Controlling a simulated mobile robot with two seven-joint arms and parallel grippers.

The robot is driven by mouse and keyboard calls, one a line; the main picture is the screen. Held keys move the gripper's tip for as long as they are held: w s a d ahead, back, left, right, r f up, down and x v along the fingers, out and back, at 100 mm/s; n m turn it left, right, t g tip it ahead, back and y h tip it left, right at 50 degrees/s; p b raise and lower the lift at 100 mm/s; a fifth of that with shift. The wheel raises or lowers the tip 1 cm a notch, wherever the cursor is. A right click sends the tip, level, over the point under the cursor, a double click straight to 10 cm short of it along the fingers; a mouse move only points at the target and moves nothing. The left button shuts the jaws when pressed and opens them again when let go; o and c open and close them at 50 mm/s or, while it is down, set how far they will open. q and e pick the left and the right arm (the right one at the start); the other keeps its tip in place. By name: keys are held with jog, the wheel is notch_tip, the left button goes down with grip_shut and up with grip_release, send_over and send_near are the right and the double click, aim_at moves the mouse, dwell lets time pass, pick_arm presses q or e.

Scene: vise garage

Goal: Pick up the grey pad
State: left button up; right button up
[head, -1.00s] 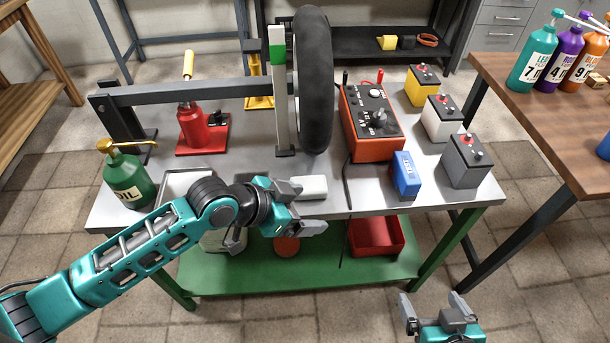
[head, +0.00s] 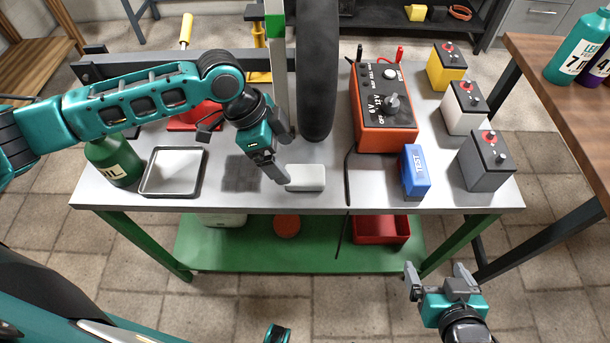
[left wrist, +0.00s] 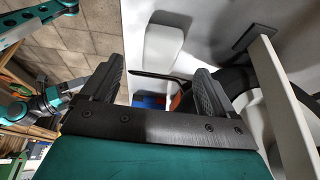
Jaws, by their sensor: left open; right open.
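The grey pad (head: 306,178) is a small pale block lying flat near the front edge of the grey workbench (head: 330,203). In the left wrist view, a pale block that looks like the pad (left wrist: 163,42) shows beyond and between the fingers. My left gripper (head: 284,158) is open and empty, just left of and behind the pad in the head view; one fingertip is close to the pad's left end. I cannot tell whether they touch. My right gripper (head: 437,273) is open and empty, in front of the bench and low at the right.
A shallow tray (head: 173,195) and green oil bottle (head: 118,163) stand left of the pad. The black tyre (head: 317,75) and its post stand behind it. An orange charger (head: 387,135), blue tester (head: 415,172) and several batteries stand right. A dark cable (head: 347,180) lies between pad and tester.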

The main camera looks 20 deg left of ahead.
aim_at(294, 174)
pick_arm(q)
jog(key=x, duration=0.3)
jog(key=b+x, duration=0.1)
jog(key=x, duration=0.3)
jog(key=shift+a, duration=0.25)
jog(key=c, duration=1)
